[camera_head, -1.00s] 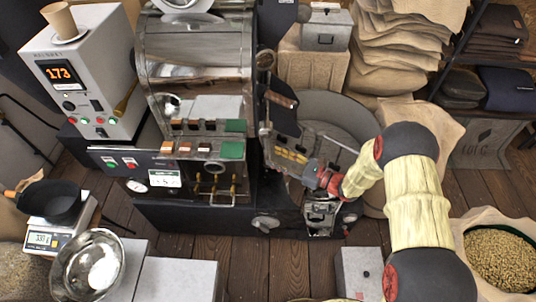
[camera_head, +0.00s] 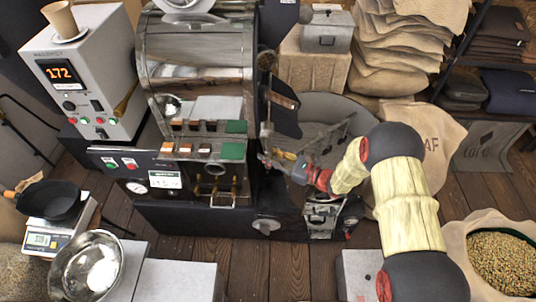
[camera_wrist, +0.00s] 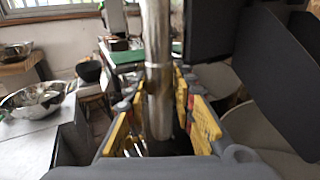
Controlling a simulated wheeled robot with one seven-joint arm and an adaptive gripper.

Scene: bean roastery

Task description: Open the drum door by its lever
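The drum door's metal lever (camera_wrist: 158,70) stands as an upright bright bar in the wrist view. My gripper (camera_wrist: 160,105) has its yellow-padded fingers on both sides of this bar, with gaps visible between pads and bar. In the head view my gripper (camera_head: 268,158) reaches from the right to the front right edge of the roaster (camera_head: 196,85), near the lever (camera_head: 267,132). A dark panel (camera_head: 286,118) stands just behind the gripper. The fingertips are small there, and I cannot tell whether they touch the lever. The door's face is mostly hidden from both views.
A round grey cooling bin (camera_head: 345,108) lies behind my gripper. Left are a control box (camera_head: 85,75) reading 172, a scale with a black pan (camera_head: 52,200) and a steel bowl (camera_head: 88,265). Sacks (camera_head: 405,45) stand behind; a sack of beans (camera_head: 503,262) is at right.

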